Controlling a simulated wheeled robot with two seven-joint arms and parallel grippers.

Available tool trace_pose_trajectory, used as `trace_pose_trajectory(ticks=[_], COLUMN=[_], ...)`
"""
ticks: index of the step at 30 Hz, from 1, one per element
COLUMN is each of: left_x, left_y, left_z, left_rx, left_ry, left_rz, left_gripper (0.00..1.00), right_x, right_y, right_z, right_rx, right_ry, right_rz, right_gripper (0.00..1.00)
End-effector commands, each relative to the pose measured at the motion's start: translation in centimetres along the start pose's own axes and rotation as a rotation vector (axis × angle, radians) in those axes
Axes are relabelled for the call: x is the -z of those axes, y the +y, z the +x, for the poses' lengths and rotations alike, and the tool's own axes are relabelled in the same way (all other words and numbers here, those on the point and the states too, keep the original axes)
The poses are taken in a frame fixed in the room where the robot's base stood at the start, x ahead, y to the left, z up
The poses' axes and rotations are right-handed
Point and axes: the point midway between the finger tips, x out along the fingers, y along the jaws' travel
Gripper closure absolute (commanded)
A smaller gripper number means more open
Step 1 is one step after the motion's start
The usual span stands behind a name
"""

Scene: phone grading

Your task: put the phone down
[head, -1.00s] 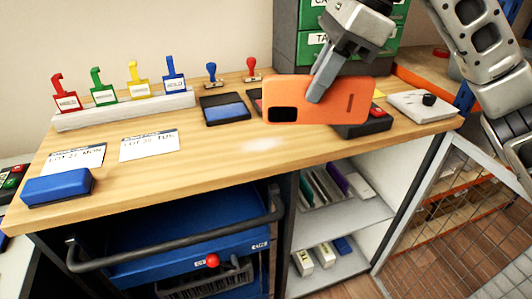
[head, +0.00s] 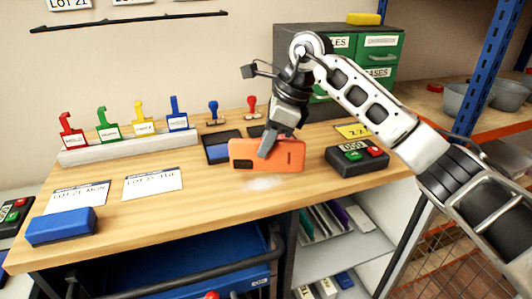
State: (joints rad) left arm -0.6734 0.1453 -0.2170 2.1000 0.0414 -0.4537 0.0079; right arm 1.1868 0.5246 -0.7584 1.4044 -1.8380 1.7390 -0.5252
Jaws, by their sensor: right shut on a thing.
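The orange phone (head: 288,156) is upright on its long side in the head view, its back with the dark camera patch facing me. My right gripper (head: 268,146) is shut on its upper edge. The phone is over the wooden worktop (head: 215,212), in front of the ink pads. I cannot tell whether its lower edge touches the wood. A pale smudge (head: 262,184) shows on the worktop just below it. My left gripper is not in view.
A black box with green and red buttons (head: 357,158) stands right of the phone. Left are two labelled cards (head: 153,184), a blue block (head: 61,226) and a rack of coloured tags (head: 128,146). Ink pads (head: 217,147) lie behind. Green drawers (head: 374,60) stand at the back.

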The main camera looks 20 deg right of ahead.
Motion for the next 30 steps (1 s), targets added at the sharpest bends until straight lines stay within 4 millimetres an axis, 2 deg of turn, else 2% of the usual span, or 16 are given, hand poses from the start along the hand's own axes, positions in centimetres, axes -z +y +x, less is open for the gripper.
trace_pose_trajectory(ticks=[3,6,17,18,20,21,30], left_x=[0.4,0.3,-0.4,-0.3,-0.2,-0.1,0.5], left_y=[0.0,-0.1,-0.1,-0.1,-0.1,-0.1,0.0], left_z=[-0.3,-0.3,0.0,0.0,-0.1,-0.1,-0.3], left_rx=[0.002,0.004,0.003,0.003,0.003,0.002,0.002], left_ry=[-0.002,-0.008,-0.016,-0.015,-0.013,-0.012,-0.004], left_rz=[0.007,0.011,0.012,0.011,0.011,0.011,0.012], left_gripper=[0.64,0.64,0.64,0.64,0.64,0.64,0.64], right_x=[0.6,1.0,1.2,1.3,1.2,1.2,1.1], right_y=[0.1,0.0,0.0,0.0,0.0,0.0,0.0], right_z=[1.8,2.7,3.1,3.2,3.2,3.1,2.8], right_rx=[-0.005,-0.002,0.000,-0.001,-0.001,-0.001,-0.001], right_ry=[0.001,0.000,-0.001,0.000,0.000,0.000,0.000], right_rz=[0.000,0.000,-0.001,-0.001,0.000,0.000,0.000], right_gripper=[1.00,1.00,1.00,0.87,0.70,0.68,0.68])
